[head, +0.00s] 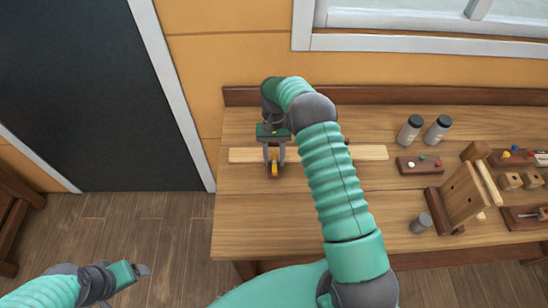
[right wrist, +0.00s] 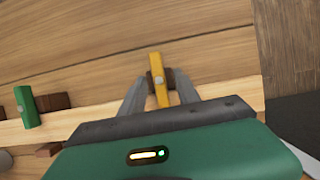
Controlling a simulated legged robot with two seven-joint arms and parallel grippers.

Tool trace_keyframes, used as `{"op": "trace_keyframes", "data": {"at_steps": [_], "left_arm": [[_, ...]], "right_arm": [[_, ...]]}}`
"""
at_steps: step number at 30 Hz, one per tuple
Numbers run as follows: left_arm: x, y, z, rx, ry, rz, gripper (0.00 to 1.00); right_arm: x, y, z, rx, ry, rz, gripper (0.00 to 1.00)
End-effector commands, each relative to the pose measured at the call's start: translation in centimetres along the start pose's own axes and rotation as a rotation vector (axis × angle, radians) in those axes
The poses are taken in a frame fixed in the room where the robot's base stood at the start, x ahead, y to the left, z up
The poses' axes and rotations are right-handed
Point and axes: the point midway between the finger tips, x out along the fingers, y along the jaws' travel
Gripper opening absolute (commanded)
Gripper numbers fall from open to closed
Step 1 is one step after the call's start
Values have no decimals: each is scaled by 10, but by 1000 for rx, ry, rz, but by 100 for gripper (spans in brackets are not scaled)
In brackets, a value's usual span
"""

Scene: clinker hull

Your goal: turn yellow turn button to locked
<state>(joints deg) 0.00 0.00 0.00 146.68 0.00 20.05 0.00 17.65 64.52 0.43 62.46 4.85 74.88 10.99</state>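The yellow turn button (right wrist: 159,83) is a short bar on a central pivot, mounted on a pale wooden strip (right wrist: 85,116). In the right wrist view it points nearly up and down, across the strip. In the head view my right gripper (head: 274,162) is over the strip. My left gripper (head: 143,270) is low at the left, away from the bench.
A green turn button (right wrist: 27,106) sits on the same strip, left of the yellow one. The bench front is clear.

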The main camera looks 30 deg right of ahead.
Motion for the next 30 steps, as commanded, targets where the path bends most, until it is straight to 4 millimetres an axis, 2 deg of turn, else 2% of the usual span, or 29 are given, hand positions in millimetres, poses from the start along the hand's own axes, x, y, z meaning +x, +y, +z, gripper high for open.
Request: {"op": "trace_keyframes", "data": {"at_steps": [8, 11, 18, 21, 24, 30], "left_arm": [[2, 0, 0, 0, 0, 0, 76], [7, 0, 2, 0, 0, 0, 76], [18, 0, 4, 0, 0, 0, 76], [16, 0, 4, 0, 0, 0, 76], [16, 0, 4, 0, 0, 0, 76], [16, 0, 4, 0, 0, 0, 76]], "right_arm": [[-4, 0, -1, 1, 2, 0, 38], [-19, 0, -2, 1, 4, -1, 38], [-84, 0, -4, 0, 5, -1, 38], [-102, 0, -4, 0, 1, 0, 38], [-113, 0, -3, 0, 0, 0, 38], [-120, 0, -2, 1, -1, 0, 38]]}}
